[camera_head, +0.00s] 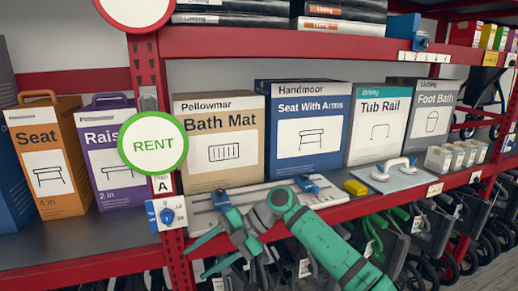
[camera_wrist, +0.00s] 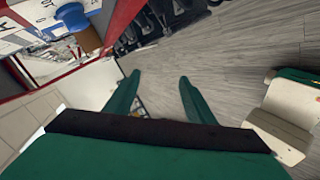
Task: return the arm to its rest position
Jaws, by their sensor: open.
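My gripper (camera_head: 196,264) is at the end of my green arm, low in front of the red shelf edge in the head view. Its two green fingers are spread and point left and down, with nothing between them. In the wrist view the fingers of my gripper (camera_wrist: 158,82) are also apart, with grey floor beyond them. My arm crosses the lower middle of the head view and runs out of the bottom edge at the right.
The red shelf edge (camera_head: 110,264) is close behind my gripper. Boxes stand on it, including the Bath Mat box (camera_head: 219,145) and the Seat box (camera_head: 49,160). A round RENT sign (camera_head: 153,143) hangs at the post. Bare floor (camera_wrist: 235,45) shows in the wrist view.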

